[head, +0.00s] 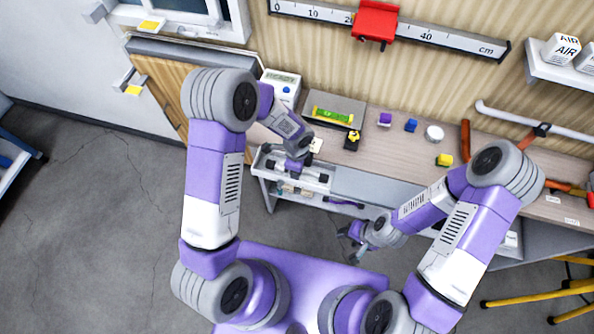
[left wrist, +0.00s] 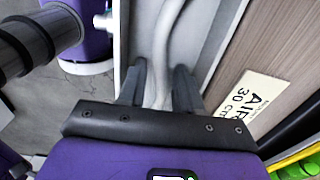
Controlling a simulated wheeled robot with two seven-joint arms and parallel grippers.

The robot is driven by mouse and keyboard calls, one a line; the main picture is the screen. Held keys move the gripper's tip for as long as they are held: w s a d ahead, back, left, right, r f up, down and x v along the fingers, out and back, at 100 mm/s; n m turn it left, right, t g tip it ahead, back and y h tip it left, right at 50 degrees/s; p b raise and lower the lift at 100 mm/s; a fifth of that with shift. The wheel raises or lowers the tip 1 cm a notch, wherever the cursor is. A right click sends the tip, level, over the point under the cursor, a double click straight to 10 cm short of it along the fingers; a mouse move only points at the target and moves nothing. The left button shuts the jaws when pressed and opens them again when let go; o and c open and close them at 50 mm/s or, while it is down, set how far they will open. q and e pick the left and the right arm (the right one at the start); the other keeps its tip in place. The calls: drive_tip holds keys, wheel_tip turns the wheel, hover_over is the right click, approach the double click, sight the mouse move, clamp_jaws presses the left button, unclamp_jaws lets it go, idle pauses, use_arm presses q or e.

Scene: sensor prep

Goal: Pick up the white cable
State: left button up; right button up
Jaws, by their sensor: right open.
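The white cable (left wrist: 170,40) runs lengthwise in a pale, narrow tray (left wrist: 208,45) in the left wrist view. My left gripper (left wrist: 158,82) has one dark finger on each side of the cable. I cannot tell whether the fingers press on it. In the head view my left gripper (head: 294,167) is low over the tray (head: 322,185) at the bench's front left and hides much of its inside, so I cannot make out the cable there. My right gripper (head: 355,240) is open and empty, in front of the bench, over the floor.
On the bench (head: 385,170) are a green level (head: 333,116), a purple block (head: 384,119), a blue block (head: 410,125), a white round item (head: 434,133) and a yellow block (head: 444,160). A printed label (left wrist: 250,100) lies beside the tray. Yellow stool legs (head: 530,297) stand at the right.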

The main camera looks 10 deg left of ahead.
use_arm(q)
clamp_jaws()
drive_tip(key=shift+w, duration=0.1)
